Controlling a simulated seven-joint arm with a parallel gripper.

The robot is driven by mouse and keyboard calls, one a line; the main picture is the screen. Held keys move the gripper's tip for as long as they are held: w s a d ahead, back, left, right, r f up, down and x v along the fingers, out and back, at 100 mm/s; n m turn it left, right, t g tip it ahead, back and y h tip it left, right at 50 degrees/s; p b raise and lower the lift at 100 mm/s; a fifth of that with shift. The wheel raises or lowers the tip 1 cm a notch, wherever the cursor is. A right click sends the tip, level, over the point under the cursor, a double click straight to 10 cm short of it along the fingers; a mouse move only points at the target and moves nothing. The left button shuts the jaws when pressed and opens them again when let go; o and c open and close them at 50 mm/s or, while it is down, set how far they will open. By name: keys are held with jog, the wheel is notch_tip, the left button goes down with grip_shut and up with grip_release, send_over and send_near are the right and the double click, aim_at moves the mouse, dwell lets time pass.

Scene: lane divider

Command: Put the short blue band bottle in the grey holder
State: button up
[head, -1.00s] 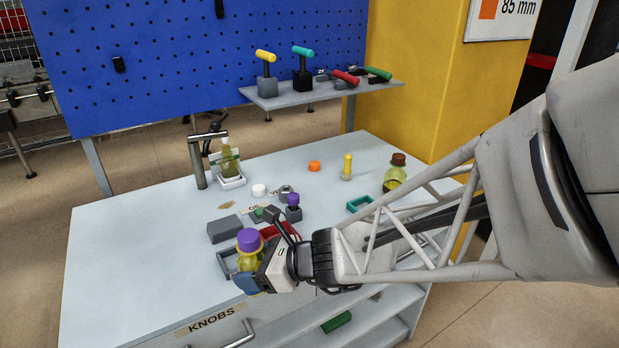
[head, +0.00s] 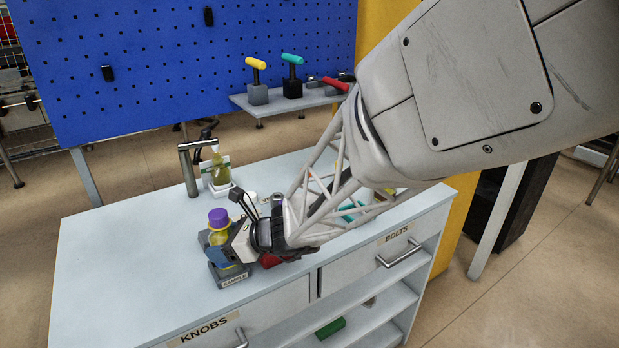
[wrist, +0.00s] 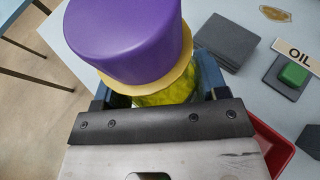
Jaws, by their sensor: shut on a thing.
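The bottle with a purple cap (head: 218,217) and yellow-green contents stands upright in my gripper (head: 224,246). A bit of blue shows low on it. In the wrist view its purple cap (wrist: 130,35) fills the upper left, with the jaws on either side of the body below. The grey holder (head: 231,272), with a label on its front, surrounds the bottle's lower part in the head view. I cannot tell whether the bottle's base rests on the holder's floor. My gripper hides part of the holder's right side.
A red tray (head: 270,261) lies close to the right of my gripper. A grey block (wrist: 226,40) and a green piece beside an OIL label (wrist: 298,52) lie beyond. Another bottle (head: 219,170) stands in a white holder at the back. The left tabletop is clear.

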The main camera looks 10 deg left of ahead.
jog(key=shift+w+a, duration=0.1)
jog(key=shift+w, duration=0.05)
jog(key=shift+f, duration=1.75)
jog(key=shift+f, duration=0.2)
jog(key=o, duration=1)
jog(key=shift+r, duration=0.15)
jog(key=shift+d+r, duration=0.1)
jog(key=shift+d, duration=0.1)
jog(key=v, duration=1.1)
jog(key=shift+d, duration=0.3)
jog(key=shift+r, duration=0.1)
